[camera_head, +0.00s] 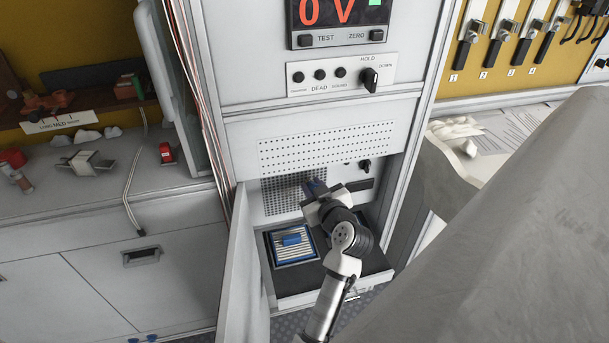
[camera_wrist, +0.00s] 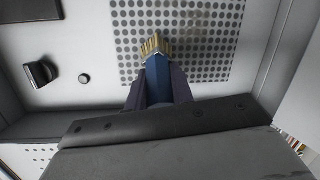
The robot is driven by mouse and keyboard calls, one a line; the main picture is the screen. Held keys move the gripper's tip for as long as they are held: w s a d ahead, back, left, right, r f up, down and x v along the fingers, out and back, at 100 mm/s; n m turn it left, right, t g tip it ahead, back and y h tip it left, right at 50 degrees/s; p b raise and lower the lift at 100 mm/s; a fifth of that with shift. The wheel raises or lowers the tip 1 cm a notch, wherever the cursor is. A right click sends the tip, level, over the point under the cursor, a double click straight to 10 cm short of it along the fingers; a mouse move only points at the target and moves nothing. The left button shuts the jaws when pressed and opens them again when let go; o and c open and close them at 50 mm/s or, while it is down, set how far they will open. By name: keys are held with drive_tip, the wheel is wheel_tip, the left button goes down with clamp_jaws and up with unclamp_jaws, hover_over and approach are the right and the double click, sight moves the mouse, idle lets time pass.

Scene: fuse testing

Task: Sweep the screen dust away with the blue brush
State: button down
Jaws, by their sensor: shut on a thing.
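My gripper (camera_head: 319,197) reaches into an open bay low in the grey cabinet. In the wrist view my gripper (camera_wrist: 158,92) is shut on the blue brush (camera_wrist: 158,72), whose tan bristles point at the perforated screen (camera_wrist: 195,32). The bristles overlap the screen's lower middle in that view; I cannot tell whether they touch it. In the head view the screen (camera_head: 283,195) is a dotted grey panel at the back of the bay, partly hidden by my gripper. A bit of the brush (camera_head: 316,186) shows past the gripper. I cannot make out dust on the screen.
The open door (camera_head: 243,270) stands at left. A black knob (camera_wrist: 38,74) and a small button (camera_wrist: 84,78) are beside the screen.

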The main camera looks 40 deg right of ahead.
drive_tip(key=shift+s+d+r, duration=0.9)
drive_tip(key=shift+s+d, duration=0.1)
drive_tip(key=shift+d, duration=0.9)
drive_tip(key=w+a, duration=0.3)
drive_tip(key=a, duration=0.4)
drive_tip(key=w+a, duration=0.3)
drive_tip(key=a, duration=0.3)
drive_tip(key=shift+w+a+p, duration=0.35)
drive_tip(key=shift+w+p, duration=0.05)
drive_tip(key=shift+p, duration=0.05)
drive_tip(key=shift+a+f+v, duration=0.1)
drive_tip(key=shift+f+v, duration=0.1)
drive_tip(key=shift+v, duration=0.75)
drive_tip(key=shift+a+f+v, duration=0.1)
drive_tip(key=shift+f+v, duration=0.1)
drive_tip(key=shift+v, duration=0.8)
drive_tip(key=shift+a+f+v, duration=0.1)
drive_tip(key=shift+f+v, duration=0.1)
drive_tip(key=shift+v, duration=0.75)
drive_tip(key=shift+s, duration=0.15)
drive_tip(key=shift+s+a+b, duration=0.2)
drive_tip(key=shift+s+a, duration=0.15)
drive_tip(key=shift+s, duration=0.25)
drive_tip(key=shift+s+a+b, duration=0.15)
drive_tip(key=shift+s+a, duration=0.15)
drive_tip(key=shift+s, duration=0.35)
